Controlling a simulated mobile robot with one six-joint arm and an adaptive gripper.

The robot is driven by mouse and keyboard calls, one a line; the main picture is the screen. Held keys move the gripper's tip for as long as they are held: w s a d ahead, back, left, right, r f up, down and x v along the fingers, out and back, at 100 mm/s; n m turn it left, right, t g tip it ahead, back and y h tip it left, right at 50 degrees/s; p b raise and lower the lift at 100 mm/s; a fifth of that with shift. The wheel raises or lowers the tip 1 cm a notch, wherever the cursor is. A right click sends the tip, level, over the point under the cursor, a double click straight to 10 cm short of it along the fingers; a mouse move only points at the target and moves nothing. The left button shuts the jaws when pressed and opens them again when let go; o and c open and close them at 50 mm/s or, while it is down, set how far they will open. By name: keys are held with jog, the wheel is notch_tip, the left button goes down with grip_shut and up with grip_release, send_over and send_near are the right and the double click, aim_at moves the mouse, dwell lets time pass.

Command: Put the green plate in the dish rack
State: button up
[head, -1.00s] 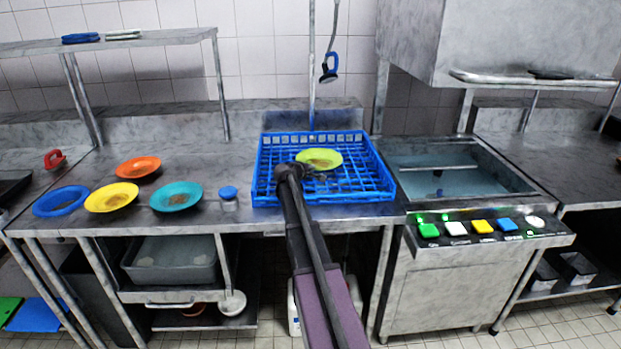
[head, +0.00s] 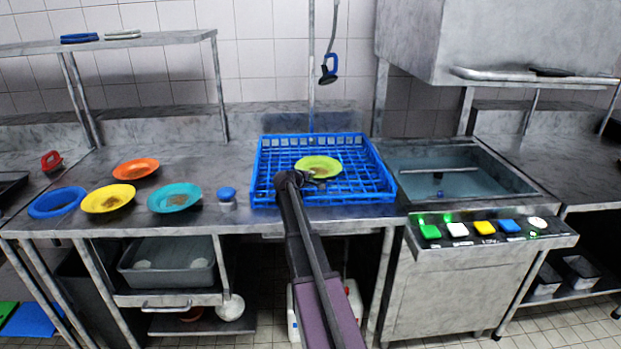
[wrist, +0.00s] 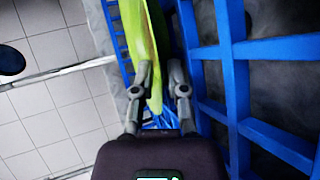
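The green plate (head: 320,166) is yellow-green with a brownish smear on its face. In the head view it lies nearly flat over the blue dish rack (head: 262,190), inside its outline. I cannot tell whether it touches the rack's bottom. My gripper (head: 316,181) is at the plate's near edge. In the wrist view the green plate (wrist: 145,35) shows almost edge-on, its rim between the two fingers of my gripper (wrist: 161,72), which look closed on it. The rack's blue grid (wrist: 237,85) is close beside the fingers there.
A blue-capped jar (head: 227,198) stands left of the rack. A sink (head: 460,180) is at right. A sprayer (head: 329,68) hangs behind.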

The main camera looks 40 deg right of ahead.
jog(key=shift+r, duration=0.1)
dwell(0.3)
jog(key=shift+r, duration=0.1)
jog(key=p+v, duration=0.4)
jog(key=v, duration=0.8)
jog(key=shift+p, duration=0.4)
